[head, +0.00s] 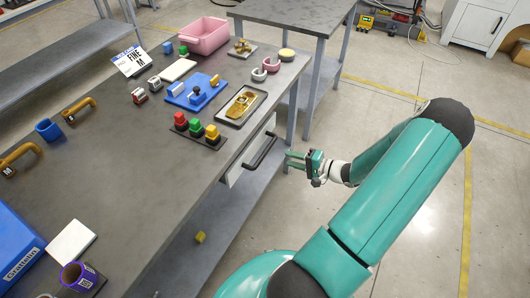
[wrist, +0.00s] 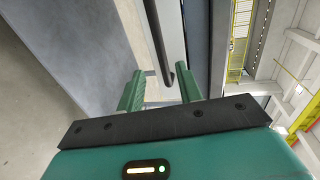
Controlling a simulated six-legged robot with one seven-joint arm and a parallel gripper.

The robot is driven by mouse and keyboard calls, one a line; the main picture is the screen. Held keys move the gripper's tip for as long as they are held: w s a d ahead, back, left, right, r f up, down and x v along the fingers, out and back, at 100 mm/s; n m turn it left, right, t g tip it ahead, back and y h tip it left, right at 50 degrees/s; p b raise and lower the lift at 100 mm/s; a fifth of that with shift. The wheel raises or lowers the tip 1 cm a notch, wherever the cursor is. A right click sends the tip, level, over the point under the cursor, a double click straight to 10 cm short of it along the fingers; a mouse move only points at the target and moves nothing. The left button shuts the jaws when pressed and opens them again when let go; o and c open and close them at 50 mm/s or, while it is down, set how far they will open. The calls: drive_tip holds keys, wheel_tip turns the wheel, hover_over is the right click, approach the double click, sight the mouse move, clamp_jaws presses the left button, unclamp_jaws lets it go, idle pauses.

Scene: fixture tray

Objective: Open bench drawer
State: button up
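The bench drawer has a pale front (head: 238,172) under the right edge of the grey bench (head: 190,220), and it looks closed. Its dark bar handle (head: 260,151) runs along that front. My gripper (head: 290,159) is just right of the handle in the head view, with its fingers pointing at it. In the wrist view my gripper (wrist: 160,92) has two green fingers spread apart with nothing held between them. The dark handle (wrist: 160,45) shows there beyond the fingers, its near end in line with the gap. I cannot tell the exact distance to it.
On the bench near the drawer are a metal tray with a golden part (head: 241,106), a block with coloured buttons (head: 197,130) and a blue fixture (head: 194,91). A pink bin (head: 203,36) stands farther back. A yellow cube (head: 200,237) lies on the lower shelf. Floor right of the bench is open.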

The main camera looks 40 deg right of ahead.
sight(265, 151)
drive_tip(key=x, duration=1.1)
drive_tip(key=shift+w+a, duration=0.1)
drive_tip(key=shift+w, duration=0.25)
drive_tip(key=shift+c, duration=0.5)
clamp_jaws()
